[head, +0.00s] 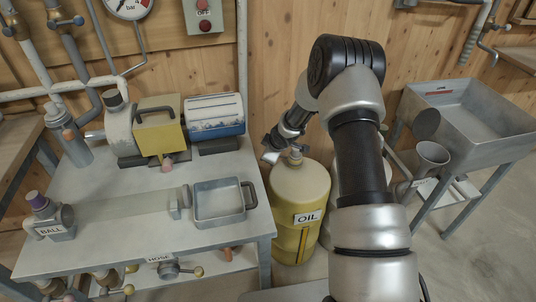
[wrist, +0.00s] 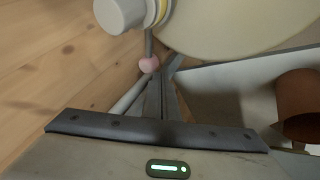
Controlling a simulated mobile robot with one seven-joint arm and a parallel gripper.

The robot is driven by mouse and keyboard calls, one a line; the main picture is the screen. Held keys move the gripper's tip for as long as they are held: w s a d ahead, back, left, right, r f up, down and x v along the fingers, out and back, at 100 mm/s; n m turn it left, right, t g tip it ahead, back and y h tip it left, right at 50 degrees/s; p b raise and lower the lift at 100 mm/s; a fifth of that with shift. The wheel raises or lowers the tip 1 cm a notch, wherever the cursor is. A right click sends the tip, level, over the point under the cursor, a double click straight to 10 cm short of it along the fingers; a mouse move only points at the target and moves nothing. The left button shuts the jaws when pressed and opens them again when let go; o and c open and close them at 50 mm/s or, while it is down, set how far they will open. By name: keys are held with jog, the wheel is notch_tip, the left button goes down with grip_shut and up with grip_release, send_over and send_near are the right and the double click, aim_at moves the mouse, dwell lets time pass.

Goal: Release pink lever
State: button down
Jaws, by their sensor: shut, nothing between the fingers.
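A pink ball knob (wrist: 149,64) on a thin grey rod shows in the wrist view, beside a light grey cap (wrist: 122,12). My gripper (wrist: 163,78) is shut and empty, its fingertips close to the knob; I cannot tell whether they touch it. In the head view my gripper (head: 270,153) is beside the neck of the yellow drum labelled OIL (head: 300,188), and I cannot make out the pink knob there. Another pinkish knob (head: 166,166) is under the yellow box on the table.
The grey table (head: 130,250) to the left holds a yellow box (head: 160,125), a blue-and-white cylinder (head: 215,115) and a metal tray (head: 218,200). A wooden wall stands close behind. A metal sink (head: 475,115) is at the right.

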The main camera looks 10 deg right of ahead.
jog(key=shift+r, duration=0.1)
jog(key=p+v, duration=0.4)
jog(key=v, duration=1.3)
jog(key=shift+s+r, duration=0.1)
jog(key=shift+s, duration=0.05)
